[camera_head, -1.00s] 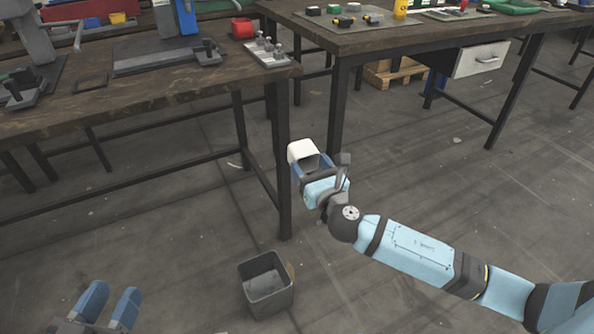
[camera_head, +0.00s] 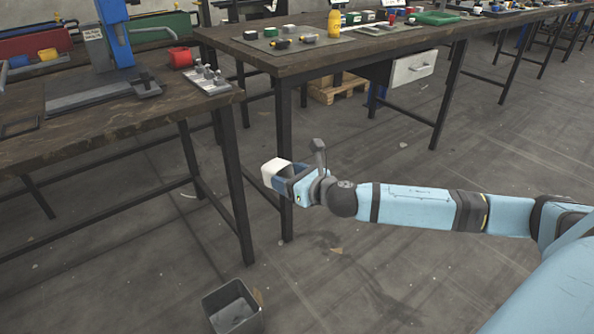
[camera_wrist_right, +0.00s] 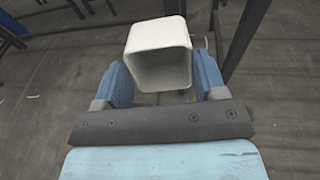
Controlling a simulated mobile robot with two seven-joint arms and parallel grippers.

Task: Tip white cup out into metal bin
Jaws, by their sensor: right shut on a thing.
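The white cup (camera_head: 275,172) is held in the blue fingers of my right gripper (camera_head: 290,180), in the air past the table corner. In the right wrist view the cup (camera_wrist_right: 158,52) sits between the two fingers of the right gripper (camera_wrist_right: 162,84), with its square open mouth facing the camera. The part of the inside that shows looks empty. The metal bin (camera_head: 232,310) is a grey open box on the floor at the lower edge, below and left of the cup. The cup is well above it and not over it in the picture. My left gripper is out of view.
A second worktable (camera_head: 300,55) with a drawer stands behind. A red box (camera_head: 180,57) lies on the near table. Floor right of the bin is clear.

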